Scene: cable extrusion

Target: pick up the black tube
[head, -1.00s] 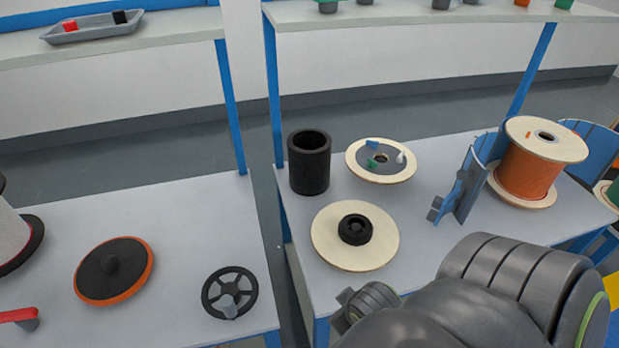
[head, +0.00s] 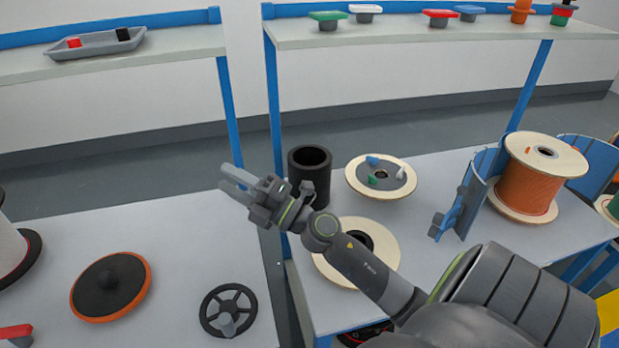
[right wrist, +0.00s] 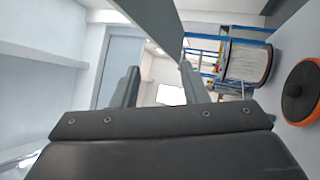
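The black tube (head: 309,165) stands upright and open-topped at the left end of the right table in the head view. My right gripper (head: 230,180) is in front and to the left of it, over the gap between the tables, with its fingers pointing left. It is open and empty, apart from the tube as far as I can tell. Part of my right gripper hides the tube's lower front. In the right wrist view the two fingers (right wrist: 158,85) are spread with nothing between them, and the tube is not in sight. My left gripper is not in view.
A wooden disc (head: 384,259) lies in front of the tube, partly under my arm, and another disc (head: 400,185) lies to its right. An orange spool (head: 527,185) and blue bracket (head: 463,205) stand farther right. An orange-rimmed disc (head: 90,305) and black wheel (head: 242,300) lie on the left table.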

